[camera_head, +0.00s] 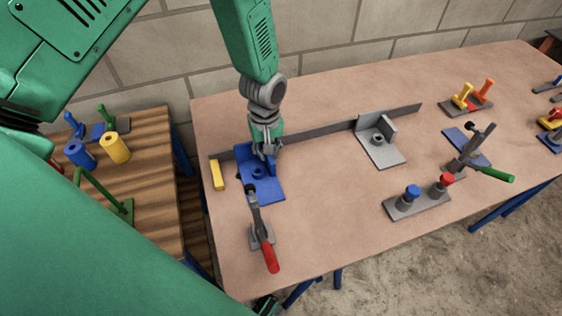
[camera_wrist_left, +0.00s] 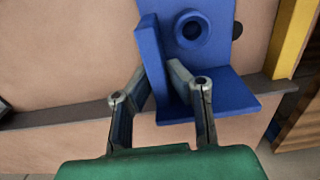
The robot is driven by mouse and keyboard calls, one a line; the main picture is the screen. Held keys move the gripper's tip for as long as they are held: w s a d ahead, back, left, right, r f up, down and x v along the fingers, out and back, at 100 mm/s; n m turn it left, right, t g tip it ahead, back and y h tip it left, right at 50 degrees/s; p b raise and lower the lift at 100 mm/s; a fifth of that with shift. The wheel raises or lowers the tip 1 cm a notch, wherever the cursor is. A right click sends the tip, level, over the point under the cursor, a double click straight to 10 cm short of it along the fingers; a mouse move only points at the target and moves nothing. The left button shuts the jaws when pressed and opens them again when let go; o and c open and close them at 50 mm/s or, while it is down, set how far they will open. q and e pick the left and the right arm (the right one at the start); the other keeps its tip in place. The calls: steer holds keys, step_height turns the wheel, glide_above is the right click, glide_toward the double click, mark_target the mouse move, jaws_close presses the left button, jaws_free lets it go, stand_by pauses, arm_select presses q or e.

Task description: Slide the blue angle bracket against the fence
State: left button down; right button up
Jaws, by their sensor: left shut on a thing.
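The blue angle bracket (camera_head: 265,189) lies on the table near the left end of the long grey fence (camera_head: 330,125). It has a flat base with a round boss and upright walls at the back and side. My left gripper (camera_head: 266,150) reaches down from above and is shut on an upright wall. In the left wrist view its fingers (camera_wrist_left: 157,82) lie either side of a blue bracket wall (camera_wrist_left: 150,50). There the bracket's back wall (camera_wrist_left: 225,97) overlaps the line of the fence (camera_wrist_left: 50,118); I cannot tell if they touch. My right gripper is not seen.
A yellow block (camera_head: 216,174) stands left of the bracket. A red-handled clamp (camera_head: 262,237) stands in front, its arm reaching toward the bracket. A grey bracket (camera_head: 383,152) sits further right along the fence. A green-handled clamp (camera_head: 467,160) and a two-knob fixture (camera_head: 417,205) stand right.

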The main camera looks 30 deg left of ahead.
mark_target(249, 162)
arm_select(q)
steer(key=shift+s+a+f+p, duration=0.1)
steer(key=shift+s+a+p, duration=0.15)
steer(key=shift+s+a, duration=0.4)
steer(key=shift+s+a+f+p, duration=0.1)
steer(key=shift+s+a+p, duration=0.25)
steer(key=shift+s, duration=0.5)
steer(key=shift+a, duration=0.1)
steer(key=shift+w+a, duration=0.1)
steer(key=shift+w+a+r, duration=0.1)
steer(key=shift+w+a, duration=0.5)
steer(key=shift+s+a, duration=0.1)
steer(key=shift+s+a, duration=0.2)
steer(key=shift+s, duration=0.05)
steer(key=shift+s+a, duration=0.1)
